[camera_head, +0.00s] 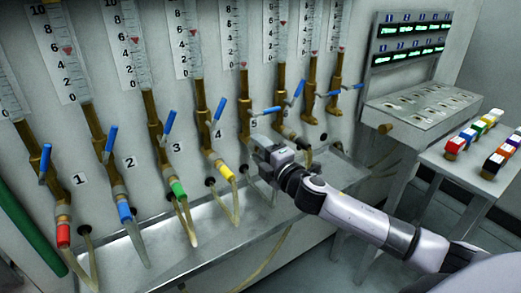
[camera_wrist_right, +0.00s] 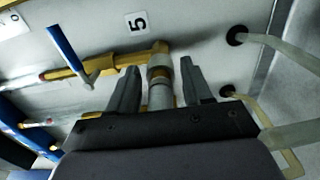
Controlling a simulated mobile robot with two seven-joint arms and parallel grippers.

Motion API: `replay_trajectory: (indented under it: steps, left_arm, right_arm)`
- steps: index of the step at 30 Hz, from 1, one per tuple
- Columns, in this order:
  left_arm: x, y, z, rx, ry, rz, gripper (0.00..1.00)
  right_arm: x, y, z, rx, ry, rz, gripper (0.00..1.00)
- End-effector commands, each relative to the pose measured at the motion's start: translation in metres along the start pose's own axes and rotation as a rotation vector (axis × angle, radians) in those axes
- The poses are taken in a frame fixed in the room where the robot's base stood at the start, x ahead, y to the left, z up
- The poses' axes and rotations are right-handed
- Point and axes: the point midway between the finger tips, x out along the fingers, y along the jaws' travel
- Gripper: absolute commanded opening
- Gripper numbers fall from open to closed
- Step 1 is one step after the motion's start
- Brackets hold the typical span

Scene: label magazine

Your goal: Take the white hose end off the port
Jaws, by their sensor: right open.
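My right gripper (camera_head: 262,156) is at port 5 on the wall panel. In the right wrist view its two fingers (camera_wrist_right: 160,88) are open, one on each side of the pale, whitish hose end (camera_wrist_right: 160,94). This end sits at the lower end of the brass port fitting (camera_wrist_right: 159,50), beside the label 5 (camera_wrist_right: 137,22). Whether a finger touches it I cannot tell. In the head view my gripper hides the hose end, and the brass pipe (camera_head: 244,112) shows above it. My left gripper is not in view.
Neighbouring ports carry red (camera_head: 63,235), blue (camera_head: 125,212), green (camera_head: 178,189), yellow (camera_head: 226,171) and black (camera_head: 304,146) hose ends. Blue valve levers (camera_head: 218,108) stick out above them. A metal trough (camera_head: 215,230) runs below. A side table (camera_head: 470,170) with coloured blocks stands right.

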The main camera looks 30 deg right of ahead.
Motion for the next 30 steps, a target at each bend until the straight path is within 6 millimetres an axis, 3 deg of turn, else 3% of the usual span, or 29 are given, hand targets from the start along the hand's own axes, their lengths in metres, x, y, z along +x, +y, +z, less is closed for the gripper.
replay_trajectory:
  steps: [8,11,13,30]
  left_arm:
    - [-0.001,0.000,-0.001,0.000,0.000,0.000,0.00]
    - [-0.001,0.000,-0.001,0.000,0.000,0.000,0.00]
    - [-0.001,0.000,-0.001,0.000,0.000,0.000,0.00]
    - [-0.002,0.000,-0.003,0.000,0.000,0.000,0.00]
  right_arm:
    - [0.003,0.005,0.002,0.002,-0.005,0.011,0.50]
    - [0.003,0.005,0.002,0.001,-0.005,0.011,0.23]
    - [0.003,0.005,0.002,0.001,-0.005,0.011,0.01]
    - [-0.013,0.005,0.002,-0.001,-0.003,0.011,0.00]
